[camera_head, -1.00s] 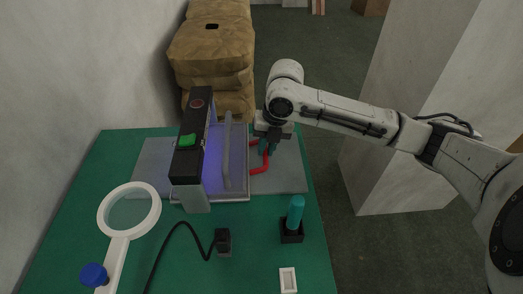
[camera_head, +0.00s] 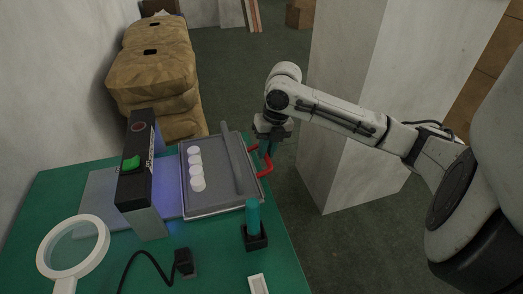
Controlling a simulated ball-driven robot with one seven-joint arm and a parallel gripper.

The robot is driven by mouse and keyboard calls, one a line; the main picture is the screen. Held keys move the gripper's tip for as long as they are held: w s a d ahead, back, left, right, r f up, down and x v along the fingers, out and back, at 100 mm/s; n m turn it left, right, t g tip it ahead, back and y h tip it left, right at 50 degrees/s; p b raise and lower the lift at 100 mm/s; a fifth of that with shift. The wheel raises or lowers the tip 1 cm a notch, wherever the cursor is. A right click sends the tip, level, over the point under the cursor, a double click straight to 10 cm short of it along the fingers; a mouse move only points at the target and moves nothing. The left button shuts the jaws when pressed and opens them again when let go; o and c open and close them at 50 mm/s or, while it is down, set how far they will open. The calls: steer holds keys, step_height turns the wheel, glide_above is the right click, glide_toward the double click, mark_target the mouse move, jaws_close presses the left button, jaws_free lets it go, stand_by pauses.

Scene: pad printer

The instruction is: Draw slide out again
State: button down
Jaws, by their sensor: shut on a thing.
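The slide (camera_head: 217,201) is a grey tray with a raised rim, to the right of the black pad printer head (camera_head: 135,170) with its green button. Several white round pieces (camera_head: 195,168) lie in a row on it. A grey bar (camera_head: 238,165) runs along its right part. The slide has a red handle (camera_head: 267,170) on its right side. My gripper (camera_head: 268,147) is shut on the red handle, at its far end; the fingertips are partly hidden.
A teal-handled tool (camera_head: 252,218) stands in a black holder close to the slide's near edge. A white magnifier ring (camera_head: 73,246), a black cabled block (camera_head: 184,262) and a small white tray (camera_head: 258,284) lie nearer. A pale pillar (camera_head: 355,110) stands to the right.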

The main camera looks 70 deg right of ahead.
steer(key=shift+s+d, duration=0.15)
steer(key=shift+s, duration=0.05)
steer(key=c, duration=1.1)
jaws_free()
step_height(320, 180, up, 11)
steer(key=s+d, duration=0.1)
steer(key=shift+s+d+f+p, duration=0.15)
steer(key=shift+s+f+p, duration=0.05)
steer(key=shift+s+p, duration=0.1)
